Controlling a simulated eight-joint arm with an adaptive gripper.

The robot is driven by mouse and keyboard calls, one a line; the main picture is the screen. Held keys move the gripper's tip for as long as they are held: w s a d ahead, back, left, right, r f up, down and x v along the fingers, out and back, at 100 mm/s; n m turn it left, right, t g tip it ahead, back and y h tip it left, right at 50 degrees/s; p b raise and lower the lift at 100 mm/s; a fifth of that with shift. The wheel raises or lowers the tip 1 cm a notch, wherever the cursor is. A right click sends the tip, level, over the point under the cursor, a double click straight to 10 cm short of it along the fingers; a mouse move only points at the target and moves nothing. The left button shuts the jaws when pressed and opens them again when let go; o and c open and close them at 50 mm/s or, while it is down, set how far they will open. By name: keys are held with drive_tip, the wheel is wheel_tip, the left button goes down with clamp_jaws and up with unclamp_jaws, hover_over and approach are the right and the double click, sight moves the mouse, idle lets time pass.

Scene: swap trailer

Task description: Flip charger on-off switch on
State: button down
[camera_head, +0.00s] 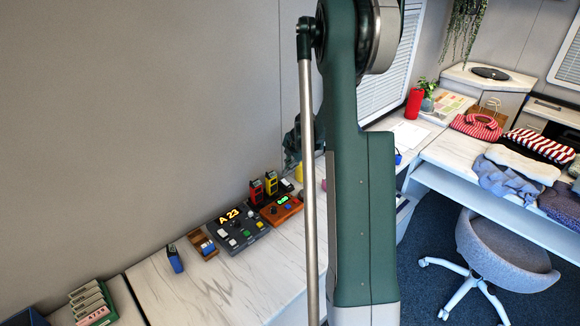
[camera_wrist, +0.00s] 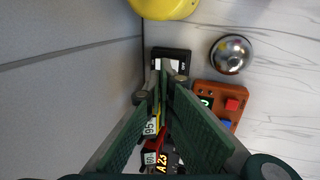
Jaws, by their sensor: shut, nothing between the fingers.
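In the wrist view a small black-framed switch box (camera_wrist: 184,55) with a white face lies just past my fingertips. It looks like the charger switch, but its lettering and rocker position are too small to read. My gripper (camera_wrist: 166,78) is shut and empty, its tips over the near part of this box; I cannot tell if they touch it. Red and yellow handheld units with number displays stand nearer, partly hidden by the fingers. In the head view the yellow unit (camera_head: 271,182) and red unit (camera_head: 256,191) stand by the wall. My gripper (camera_head: 293,146) is partly behind my arm there.
A brown box (camera_wrist: 203,88) with red and blue buttons and a silver dome (camera_wrist: 231,54) lie right of the fingers. A yellow rounded object (camera_wrist: 165,7) stands beyond the switch box. The wall (camera_wrist: 65,90) is close on the left. A dark A 23 console (camera_head: 240,231) sits on the counter.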

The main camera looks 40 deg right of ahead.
sight(286, 183)
drive_tip(key=shift+b+x, duration=0.4)
drive_tip(key=shift+x, duration=2.65)
drive_tip(key=shift+w+a+f+g, duration=0.1)
drive_tip(key=shift+w+f+g, duration=0.25)
drive_tip(key=shift+g, duration=0.15)
drive_tip(key=shift+w+f+g+b, duration=0.2)
drive_tip(key=shift+g+b, duration=0.3)
drive_tip(key=shift+g, duration=0.2)
drive_tip(key=shift+r, duration=0.1)
drive_tip(key=shift+s, duration=0.15)
drive_tip(key=shift+s, duration=0.75)
